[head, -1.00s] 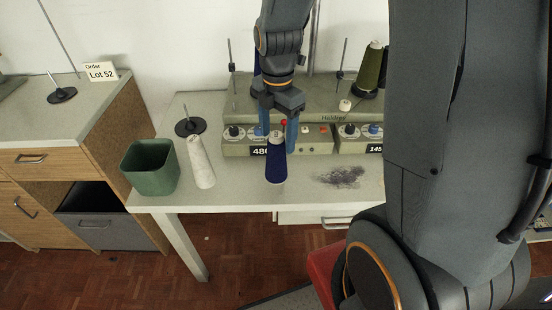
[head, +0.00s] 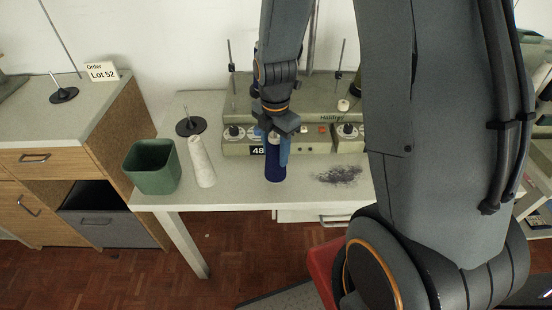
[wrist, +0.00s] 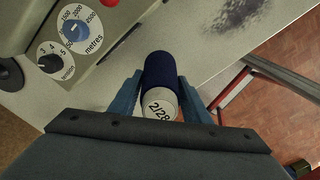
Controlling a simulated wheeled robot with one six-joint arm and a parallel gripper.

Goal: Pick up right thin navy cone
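The thin navy cone (head: 275,171) stands upright on the front part of the table, below the grey-green winder. Its pale top carries a "2/28" label, readable in the wrist view (wrist: 160,104). My gripper (head: 279,151) has come down over it from above. In the wrist view its blue fingers (wrist: 161,88) lie on either side of the cone, and their tips appear to press against it. In the head view one finger covers the cone's right edge and the other is mostly hidden. The cone's base still appears to rest on the table.
A white cone (head: 201,162) and a green bin (head: 152,167) stand left of the navy cone. A black spindle base (head: 191,127) sits behind them. The winder (head: 305,125) is close behind my gripper. A dark smudge (head: 338,175) marks the table to the right.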

